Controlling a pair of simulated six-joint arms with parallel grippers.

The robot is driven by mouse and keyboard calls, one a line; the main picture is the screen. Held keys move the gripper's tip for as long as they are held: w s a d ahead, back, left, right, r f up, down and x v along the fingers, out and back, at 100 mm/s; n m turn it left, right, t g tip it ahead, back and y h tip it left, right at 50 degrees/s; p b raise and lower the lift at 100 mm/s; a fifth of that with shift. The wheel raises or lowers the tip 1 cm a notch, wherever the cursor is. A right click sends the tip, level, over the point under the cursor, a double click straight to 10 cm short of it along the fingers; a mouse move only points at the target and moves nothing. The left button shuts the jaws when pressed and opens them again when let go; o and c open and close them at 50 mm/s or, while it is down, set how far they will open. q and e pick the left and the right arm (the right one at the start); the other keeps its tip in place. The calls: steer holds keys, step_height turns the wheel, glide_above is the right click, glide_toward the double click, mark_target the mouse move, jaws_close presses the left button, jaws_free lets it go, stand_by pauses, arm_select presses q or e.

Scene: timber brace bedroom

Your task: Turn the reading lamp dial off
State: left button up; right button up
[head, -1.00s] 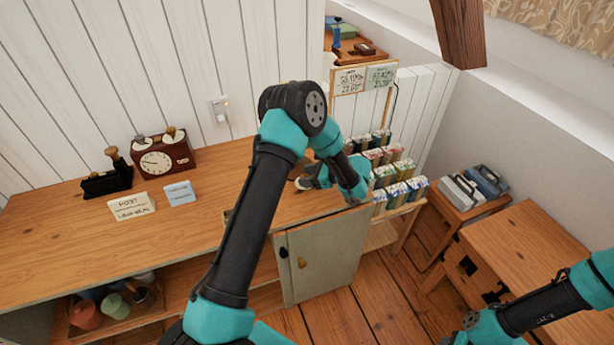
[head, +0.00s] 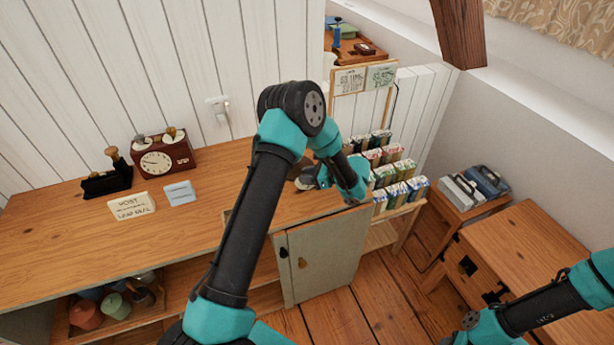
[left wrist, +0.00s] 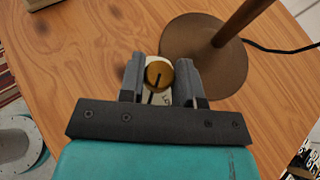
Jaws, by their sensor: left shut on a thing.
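The reading lamp shows in the left wrist view as a round brown base (left wrist: 200,62) with a slanting brown stem (left wrist: 240,22). Beside the base is a small brass-coloured dial (left wrist: 158,74) with a dark pointer mark, on a pale plate. My left gripper (left wrist: 160,72) has one finger on each side of the dial and is shut on it. In the head view my left gripper (head: 308,178) is over the right end of the wooden counter, and my own arm hides most of the lamp and the dial. My right gripper is not in view.
The counter (head: 75,235) carries a brown clock (head: 164,155), a dark stamp stand (head: 107,180) and two small cards. A rack of small boxes (head: 395,170) stands just right of my left gripper. A dark cord runs from the lamp base.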

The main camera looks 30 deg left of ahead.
arm_select(q)
steer(key=shift+m+t, duration=0.3)
steer(key=m+t, duration=0.1)
steer(key=t, duration=0.1)
steer(key=m+t, duration=0.1)
steer(key=m, duration=0.1)
steer(key=shift+s+t, duration=0.2)
steer(key=shift+t, duration=0.2)
steer(key=shift+s+m+t+h, duration=0.1)
steer(key=shift+m+t+h, duration=0.5)
steer(key=shift+m+t, duration=1.5)
steer(key=o, duration=0.9)
steer(key=shift+o, duration=0.2)
